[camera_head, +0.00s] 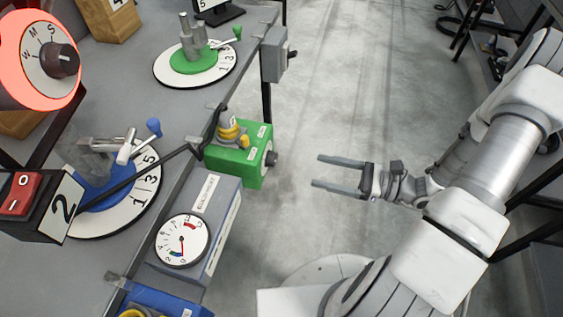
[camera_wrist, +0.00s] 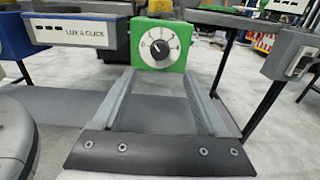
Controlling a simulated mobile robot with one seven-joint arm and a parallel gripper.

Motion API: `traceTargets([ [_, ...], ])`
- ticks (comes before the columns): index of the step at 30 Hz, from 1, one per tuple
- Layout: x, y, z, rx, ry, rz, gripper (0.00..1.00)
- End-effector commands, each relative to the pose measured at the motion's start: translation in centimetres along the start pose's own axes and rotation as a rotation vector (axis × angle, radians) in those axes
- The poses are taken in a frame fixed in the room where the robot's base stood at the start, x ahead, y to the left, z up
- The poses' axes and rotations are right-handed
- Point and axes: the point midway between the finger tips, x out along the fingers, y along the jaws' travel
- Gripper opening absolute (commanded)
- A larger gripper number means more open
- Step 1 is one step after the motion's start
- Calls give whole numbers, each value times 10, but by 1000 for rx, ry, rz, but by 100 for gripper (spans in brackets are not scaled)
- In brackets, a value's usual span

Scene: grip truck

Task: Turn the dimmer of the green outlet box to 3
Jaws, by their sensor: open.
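The green outlet box (camera_head: 240,158) is fixed at the table's edge in the head view, with its dark dimmer knob (camera_head: 271,158) on the side facing my gripper. In the wrist view the green outlet box (camera_wrist: 183,31) is straight ahead, and its black dimmer knob (camera_wrist: 160,47) sits on a white round dial with numbers around it. The numbers are too small to read surely. My gripper (camera_head: 317,171) is open and empty, to the right of the knob and apart from it. Its fingers (camera_wrist: 160,80) point at the dial in the wrist view.
A grey box with a gauge (camera_head: 208,225) stands beside the green box; its labelled side (camera_wrist: 80,32) shows left of it in the wrist view. A grey switch box (camera_head: 277,55) hangs farther along the edge. The floor around my gripper is clear.

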Motion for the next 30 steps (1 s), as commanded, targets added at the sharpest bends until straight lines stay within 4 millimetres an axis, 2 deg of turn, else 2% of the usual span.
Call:
traceTargets([
  [3,28,1,-1,1,-1,5,76],
  [9,69,1,-2,-1,1,5,76],
  [15,98,1,-1,-1,2,3,76],
  [21,108,0,-1,-1,2,1,76],
  [28,108,0,0,-1,2,1,76],
  [30,108,0,0,-1,2,1,65],
])
